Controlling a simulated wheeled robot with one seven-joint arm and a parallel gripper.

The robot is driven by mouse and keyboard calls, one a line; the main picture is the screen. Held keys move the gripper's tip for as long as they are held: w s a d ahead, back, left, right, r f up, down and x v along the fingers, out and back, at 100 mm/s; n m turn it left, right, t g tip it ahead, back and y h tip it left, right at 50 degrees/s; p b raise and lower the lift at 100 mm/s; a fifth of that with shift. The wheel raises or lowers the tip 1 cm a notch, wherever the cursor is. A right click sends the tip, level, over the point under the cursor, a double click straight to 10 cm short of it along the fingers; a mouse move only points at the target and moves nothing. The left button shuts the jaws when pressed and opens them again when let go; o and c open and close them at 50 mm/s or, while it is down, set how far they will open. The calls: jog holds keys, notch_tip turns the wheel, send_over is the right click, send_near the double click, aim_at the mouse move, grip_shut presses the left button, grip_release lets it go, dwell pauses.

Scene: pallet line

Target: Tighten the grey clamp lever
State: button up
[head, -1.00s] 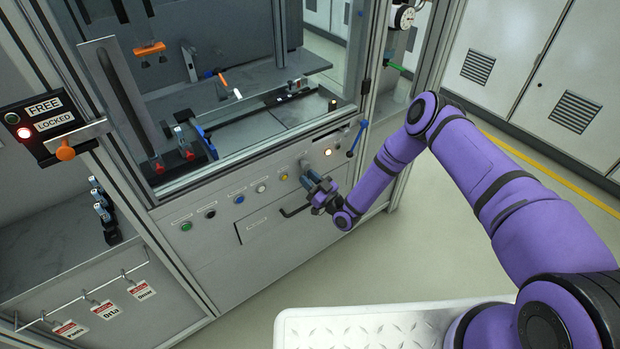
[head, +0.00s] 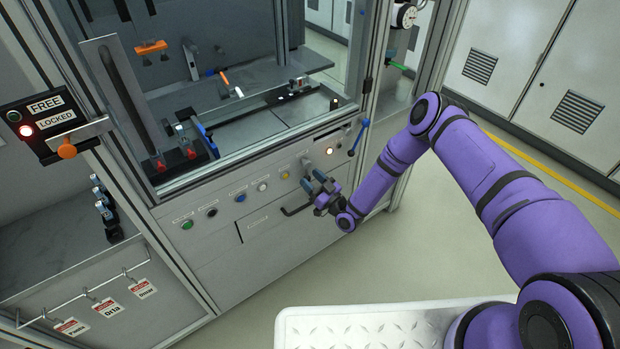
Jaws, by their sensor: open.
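A small grey lever (head: 306,164) sticks out of the cabinet's front panel, in the row of controls, left of a lit button. It looks like the clamp lever, but it is small and I cannot read its angle. My gripper (head: 314,181) is open and empty, just below and in front of this lever. Its two blue-grey fingers point up toward the panel, and a small gap seems to lie between them and the lever.
Several coloured buttons run along the panel (head: 205,250). A black drawer handle (head: 294,211) sits just left of my gripper. A blue-handled lever (head: 357,138) stands to the right. A FREE/LOCKED box (head: 47,115) shows a red light by LOCKED. The floor right of the cabinet is clear.

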jog(key=v, duration=1)
